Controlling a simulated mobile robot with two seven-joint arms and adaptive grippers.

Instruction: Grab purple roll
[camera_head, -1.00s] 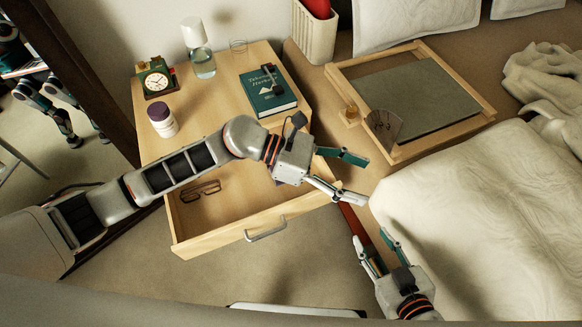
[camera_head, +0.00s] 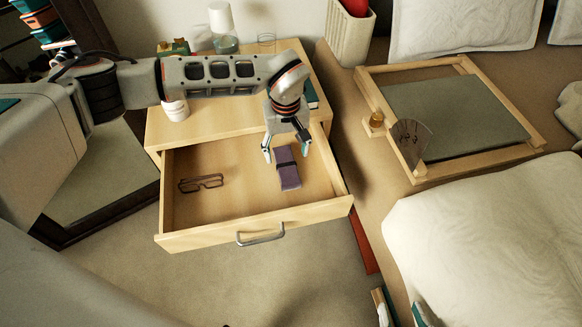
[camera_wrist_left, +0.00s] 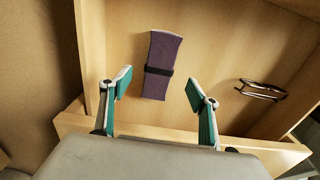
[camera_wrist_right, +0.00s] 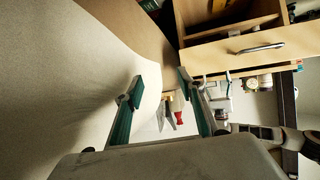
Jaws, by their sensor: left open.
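The purple roll (camera_head: 289,177), a flat dark purple bundle with a black band, lies in the open drawer (camera_head: 200,235). It also shows in the left wrist view (camera_wrist_left: 163,50). My left gripper (camera_head: 286,153) is open and points down over the drawer, close to the roll's far end in the head view. In the left wrist view, its spread fingers (camera_wrist_left: 159,88) are on either side of the roll's near end, with nothing held. Whether they touch it cannot be told. My right gripper (camera_wrist_right: 159,88) is open and empty; only its fingertips show at the head view's bottom edge.
Glasses (camera_head: 201,183) lie in the drawer, left of the roll. The drawer walls surround both. The nightstand top (camera_head: 225,118) holds a white bottle (camera_head: 175,109) and a partly hidden book (camera_head: 312,96). A wooden tray (camera_head: 400,160) and the bed are at right.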

